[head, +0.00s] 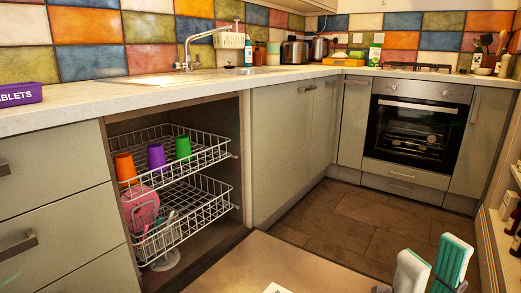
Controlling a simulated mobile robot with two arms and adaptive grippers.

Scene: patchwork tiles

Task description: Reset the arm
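My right gripper (433,257) shows at the bottom right of the head view, above the floor. Its two pale fingers with teal faces stand apart, with nothing visible between them. The rest of my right arm is mostly below the frame. My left gripper and its arm are not in view.
An open dishwasher has an upper rack (205,153) with orange, purple and green cups and a lower rack (208,207) with pink dishes. Its lowered door (290,262) juts out in front. The oven (415,125) is shut. A shelf (490,235) stands at right. Floor (350,225) between is clear.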

